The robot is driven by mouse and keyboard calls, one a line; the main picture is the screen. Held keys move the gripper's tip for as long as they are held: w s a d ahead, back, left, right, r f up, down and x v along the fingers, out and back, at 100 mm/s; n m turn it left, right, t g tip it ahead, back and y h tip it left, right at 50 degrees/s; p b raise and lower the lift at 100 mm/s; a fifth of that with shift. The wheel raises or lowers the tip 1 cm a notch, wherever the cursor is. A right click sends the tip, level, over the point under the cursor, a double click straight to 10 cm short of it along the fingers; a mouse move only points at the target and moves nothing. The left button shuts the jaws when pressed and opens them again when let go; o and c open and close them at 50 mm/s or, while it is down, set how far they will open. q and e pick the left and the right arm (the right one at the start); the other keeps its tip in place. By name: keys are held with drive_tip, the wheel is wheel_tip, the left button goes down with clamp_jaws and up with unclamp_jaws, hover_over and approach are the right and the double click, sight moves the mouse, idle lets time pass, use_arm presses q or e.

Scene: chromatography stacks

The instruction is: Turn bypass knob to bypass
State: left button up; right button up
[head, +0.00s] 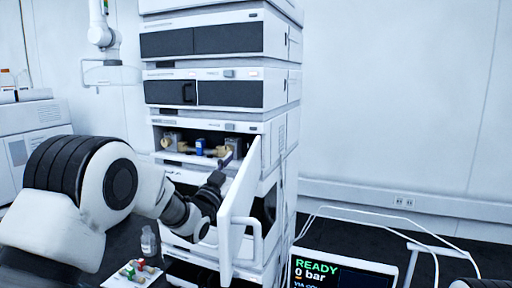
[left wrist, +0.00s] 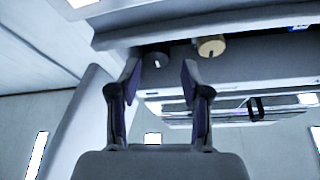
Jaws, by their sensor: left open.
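The open module (head: 160,134) in the middle of the stack has a row of small fittings inside: grey blocks, a blue part (head: 199,147) and tan knobs (head: 221,151). In the left wrist view a tan round knob (left wrist: 211,46) with a dark slot and a dark grey knob (left wrist: 155,59) with a light mark show ahead. I cannot tell which is the bypass knob. My left gripper (head: 222,168) is just in front of and below the opening, beside the open door. Its fingers (left wrist: 160,80) are apart with nothing between them; the dark knob appears beyond the gap. My right gripper is not visible.
The module's white door (head: 240,200) stands swung out, close to the right of my left gripper. A display (head: 343,268) reads READY, 0 bar at lower right. A small tray (head: 130,272) with colored caps and a clear bottle (head: 148,241) sit at lower left.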

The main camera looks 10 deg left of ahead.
sight(248, 149)
use_arm(q)
drive_tip(key=r+p, duration=0.1)
drive_tip(key=w+d+r, duration=0.1)
drive_tip(key=shift+w+r+p, duration=0.1)
drive_tip(key=shift+r+p, duration=0.2)
drive_tip(key=shift+p, duration=0.1)
drive_tip(key=w, duration=0.2)
drive_tip(key=w+d+p, duration=0.1)
drive_tip(key=w, duration=0.1)
drive_tip(key=shift+w+d+f, duration=0.2)
drive_tip(key=shift+w, duration=0.05)
drive_tip(key=shift+a, duration=0.1)
drive_tip(key=shift+s+a+r, duration=0.1)
drive_tip(key=shift+s+r, duration=0.1)
drive_tip(key=shift+s, duration=0.15)
drive_tip(key=shift+c, duration=0.7)
drive_tip(key=c, duration=0.7)
drive_tip(key=shift+c, duration=0.2)
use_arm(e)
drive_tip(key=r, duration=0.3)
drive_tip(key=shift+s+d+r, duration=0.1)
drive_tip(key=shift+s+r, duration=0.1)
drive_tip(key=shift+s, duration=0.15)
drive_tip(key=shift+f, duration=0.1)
